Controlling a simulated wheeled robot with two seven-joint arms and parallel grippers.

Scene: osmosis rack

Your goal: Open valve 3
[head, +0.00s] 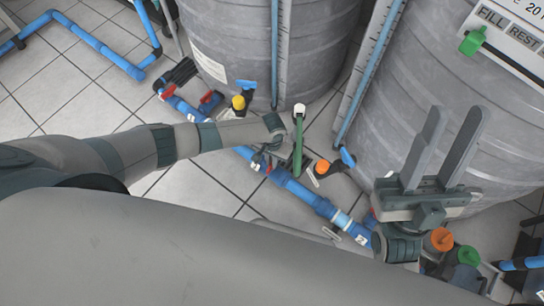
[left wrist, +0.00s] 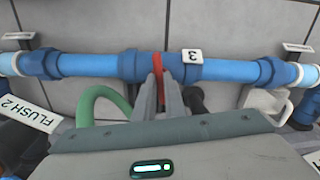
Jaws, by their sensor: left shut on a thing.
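Valve 3 is on a blue pipe (left wrist: 100,65), marked by a white tag "3" (left wrist: 192,57) that appears upside down in the left wrist view. Its red handle (left wrist: 158,78) shows as a thin strip running across the pipe's line in that view. My left gripper (head: 263,160) is at this pipe in the head view. In the left wrist view its fingers (left wrist: 168,95) are shut on the red handle and partly hide it and the valve body. My right gripper (head: 440,145) is raised in front of the right tank, its two fingers apart and empty.
Two large grey tanks (head: 255,50) (head: 410,90) stand behind the pipe. A green hose (left wrist: 95,98) and a "FLUSH 2" label (left wrist: 35,116) are close to the left gripper. Other red handles (head: 210,98), a yellow cap (head: 238,103) and an orange cap (head: 322,167) stand nearby.

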